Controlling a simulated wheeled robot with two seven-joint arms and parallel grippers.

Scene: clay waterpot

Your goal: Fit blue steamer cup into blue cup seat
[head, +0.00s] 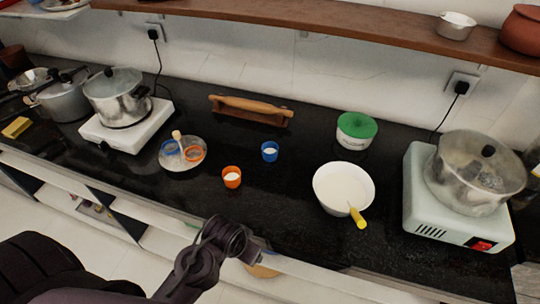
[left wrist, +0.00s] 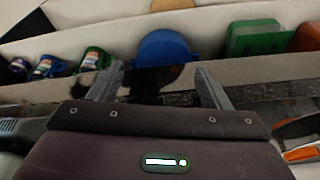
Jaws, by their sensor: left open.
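The blue steamer cup (head: 270,153) stands upright on the dark counter with white contents in it. The blue cup seat (head: 171,148) is a blue ring on a round steel plate (head: 183,167) to its left, beside an orange ring (head: 194,155). My left arm's wrist end (head: 228,240) is at the counter's front edge, apart from the cup; its fingers are not clear in the head view. In the left wrist view my left gripper (left wrist: 160,84) has its fingers spread with nothing held between them. My right gripper is not in view.
An orange cup (head: 231,178) stands near the front edge. A white bowl (head: 343,187) with a yellow handle, a green-topped tub (head: 356,130) and a wooden rolling pin (head: 251,108) are around. Pots on burners stand at both sides. The wrist view shows a blue round item (left wrist: 165,52) on a shelf.

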